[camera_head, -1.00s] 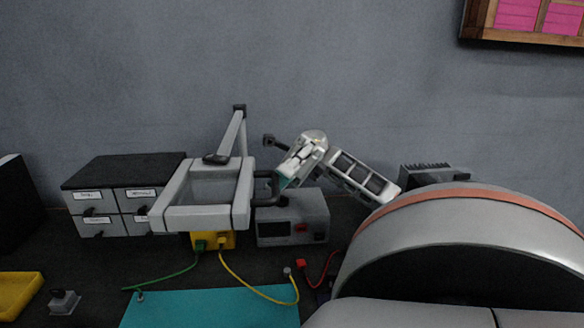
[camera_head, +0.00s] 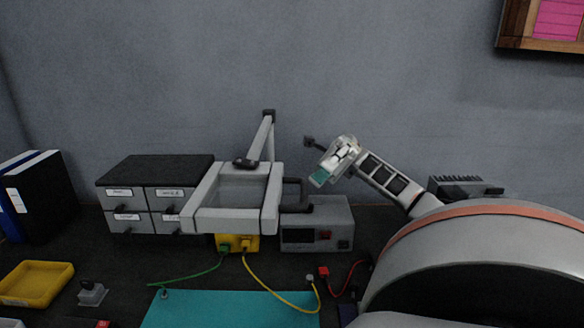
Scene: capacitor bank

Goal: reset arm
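My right gripper (camera_head: 322,158) shows at the end of my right arm, which comes in from the right. It is small and pale, with a dark tip on its upper left and a teal part at its lower left. It appears raised in front of the grey wall, above the grey instrument box (camera_head: 340,234), apart from the bench. I cannot tell whether its fingers are open or shut, or whether the teal part belongs to it. A large grey rounded link with an orange band, part of my arm, fills the lower right. My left gripper is not in view.
A grey rectangular frame on a jointed stand (camera_head: 272,205) stands left of the box, near a drawer unit (camera_head: 155,170). A yellow block (camera_head: 236,243) has green and yellow leads. A teal mat (camera_head: 230,310), yellow tray (camera_head: 36,284) and dark binders (camera_head: 48,198) are also there.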

